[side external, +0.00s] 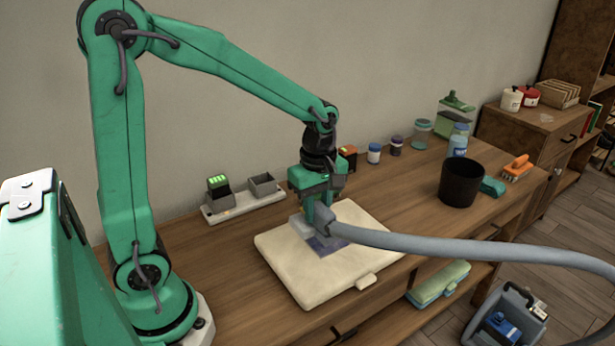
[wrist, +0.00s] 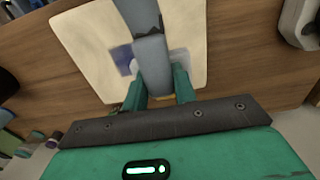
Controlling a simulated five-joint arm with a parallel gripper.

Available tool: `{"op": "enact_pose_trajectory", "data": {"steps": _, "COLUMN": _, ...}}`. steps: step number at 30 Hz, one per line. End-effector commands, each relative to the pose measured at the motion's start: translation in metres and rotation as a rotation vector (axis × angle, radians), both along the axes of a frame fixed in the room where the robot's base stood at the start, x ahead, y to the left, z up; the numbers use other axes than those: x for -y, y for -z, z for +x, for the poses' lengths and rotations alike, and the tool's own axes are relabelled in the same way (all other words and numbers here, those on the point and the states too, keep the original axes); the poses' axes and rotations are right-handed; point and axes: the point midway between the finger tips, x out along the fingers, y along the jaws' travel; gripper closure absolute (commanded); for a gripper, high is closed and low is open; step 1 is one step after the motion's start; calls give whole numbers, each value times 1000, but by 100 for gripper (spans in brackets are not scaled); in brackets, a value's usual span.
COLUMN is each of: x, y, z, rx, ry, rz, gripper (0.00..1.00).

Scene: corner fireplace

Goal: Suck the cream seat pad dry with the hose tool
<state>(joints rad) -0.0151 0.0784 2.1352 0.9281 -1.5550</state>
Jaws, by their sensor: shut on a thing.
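The cream seat pad (side external: 290,267) lies flat on the wooden table, with a small tab at its front edge. A dark blue-violet patch (side external: 328,245) shows on it beside the tool head. My gripper (side external: 316,208) points down over the pad and is shut on the grey hose tool (side external: 318,222). The tool's head appears to be at the pad's surface; exact contact is hidden. In the wrist view, the pad (wrist: 85,38) lies beyond my gripper (wrist: 158,92), and the grey hose (wrist: 147,45) runs across it.
The hose (side external: 450,246) sweeps right to a blue-grey machine (side external: 510,315) on the floor. A black bin (side external: 461,183) stands right of the pad. A two-slot holder (side external: 240,205) is behind it, and several jars (side external: 396,145) line the wall. A folded green cloth (side external: 438,284) lies on a lower shelf.

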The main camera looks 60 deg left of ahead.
Motion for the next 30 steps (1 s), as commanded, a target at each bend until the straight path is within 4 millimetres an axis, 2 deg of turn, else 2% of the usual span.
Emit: {"op": "enact_pose_trajectory", "data": {"steps": 30, "x": 0, "y": 31, "z": 0, "rx": -1, "ry": 0, "rz": 0, "gripper": 91}}
